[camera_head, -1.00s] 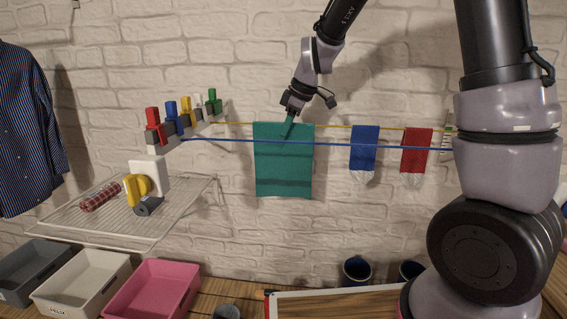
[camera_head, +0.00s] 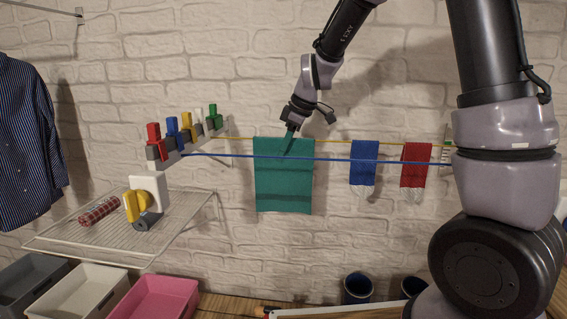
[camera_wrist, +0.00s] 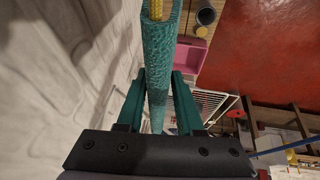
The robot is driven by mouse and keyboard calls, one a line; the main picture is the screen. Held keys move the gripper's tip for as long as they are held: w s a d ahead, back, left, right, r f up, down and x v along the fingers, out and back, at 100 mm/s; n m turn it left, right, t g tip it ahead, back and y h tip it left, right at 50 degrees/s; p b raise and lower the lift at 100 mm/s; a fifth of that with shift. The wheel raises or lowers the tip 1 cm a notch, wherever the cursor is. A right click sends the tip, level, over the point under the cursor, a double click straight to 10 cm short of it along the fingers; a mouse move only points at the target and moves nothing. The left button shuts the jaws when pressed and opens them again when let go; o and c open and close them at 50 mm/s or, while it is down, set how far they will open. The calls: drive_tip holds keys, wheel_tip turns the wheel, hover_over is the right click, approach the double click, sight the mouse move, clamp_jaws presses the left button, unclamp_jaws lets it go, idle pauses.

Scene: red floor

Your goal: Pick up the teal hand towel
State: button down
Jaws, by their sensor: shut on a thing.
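The teal hand towel (camera_head: 284,185) hangs folded over the yellow line (camera_head: 235,138) against the brick wall in the head view. My gripper (camera_head: 291,132) is at the towel's top edge, pointing down. In the wrist view the rolled top fold of the towel (camera_wrist: 158,60) runs between the two teal fingers of my gripper (camera_wrist: 158,100). The yellow line enters the fold at the top of that view. My gripper is shut on the towel. The towel still hangs on the line.
A blue line (camera_head: 330,159) crosses in front of the towel. A blue cloth (camera_head: 364,160) and a red cloth (camera_head: 415,165) hang to the right. A wire rack (camera_head: 180,225) with items stands left. A pink bin (camera_head: 155,300) and other bins sit below.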

drive_tip(key=shift+r, duration=0.1)
drive_tip(key=r, duration=1.2)
drive_tip(key=shift+s+r, duration=0.1)
drive_tip(key=shift+s, duration=0.2)
drive_tip(key=s+d, duration=0.7)
drive_tip(key=d, duration=0.4)
drive_tip(key=shift+s+d, duration=0.3)
drive_tip(key=shift+s, duration=0.1)
wheel_tip(320, 180, up, 8)
